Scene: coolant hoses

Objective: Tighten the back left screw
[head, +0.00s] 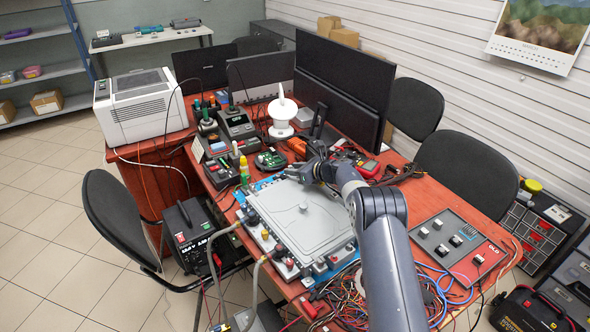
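A flat grey plate-like unit (298,226) with a raised rim lies on the red-brown table. It has a small round knob (303,207) on top and several fittings along its left and front edges. My gripper (302,174) hangs over the unit's back edge, with my arm coming in from the lower right. The gripper is small and dark here, so I cannot tell whether it is open or holds anything. The back left screw cannot be made out; it is too small or hidden.
Hoses (213,250) run off the unit's left and front side. Loose coloured wires (335,300) lie at the front. A switch panel (458,245) lies at the right. Tools, a white lamp-like device (282,115) and monitors (345,75) crowd the back. A chair (118,225) stands at the left.

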